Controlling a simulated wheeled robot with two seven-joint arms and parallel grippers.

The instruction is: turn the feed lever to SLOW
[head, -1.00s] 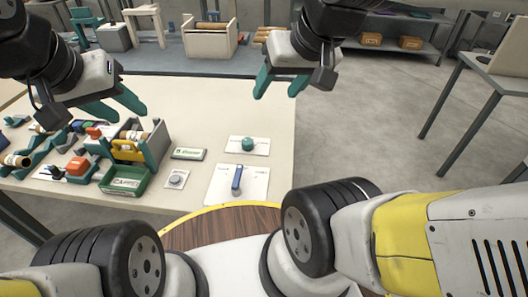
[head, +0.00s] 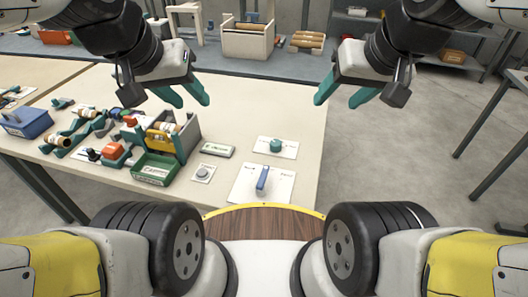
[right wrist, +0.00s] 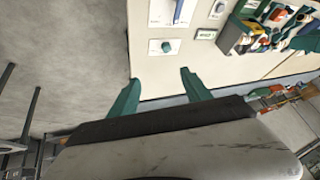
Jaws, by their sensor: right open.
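The feed lever (head: 262,178) is a blue handle standing on a white plate (head: 277,190) near the table's front right. The plate's lettering is too small to read. The lever also shows at the top of the right wrist view (right wrist: 179,10). My right gripper (head: 337,99) is open and empty above the table's right edge, beyond and to the right of the lever. Its teal fingers (right wrist: 158,92) show apart in the right wrist view. My left gripper (head: 188,98) hangs empty above the table, beyond the winder, with its two teal fingers apart.
A teal knob (head: 275,145) on a white plate sits just behind the lever. A grey round button (head: 203,172) and a green sign (head: 219,150) are left of it. A green bin (head: 155,168) and the winder parts fill the table's left. The table's right strip is clear.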

